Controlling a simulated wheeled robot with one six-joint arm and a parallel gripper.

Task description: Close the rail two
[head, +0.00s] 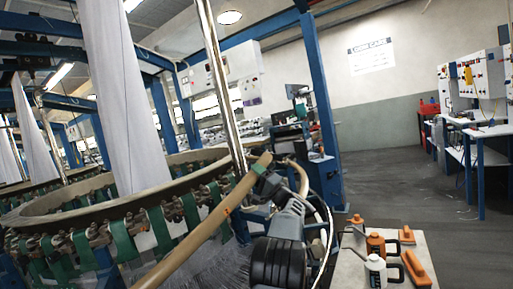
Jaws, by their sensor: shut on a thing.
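The rail (190,243) is a tan bar. It runs slantwise from the bottom edge of the head view up to its end near the middle, in front of the loom. An orange mark shows on it partway along. My gripper (262,168) is shut on the rail close to its upper end. My arm covers what lies just behind and below that end. The loom's fixed ring (75,197) curves behind the rail, with green straps and metal clamps below it. The rail's lower end is out of the picture, and I cannot tell which number it bears.
A shiny upright pole (219,85) stands behind the rail. White fabric (120,95) rises from the loom. A small table (348,272) at lower right holds an orange bottle (376,245), a white bottle (375,270) and orange tools. Open floor (395,190) lies to the right.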

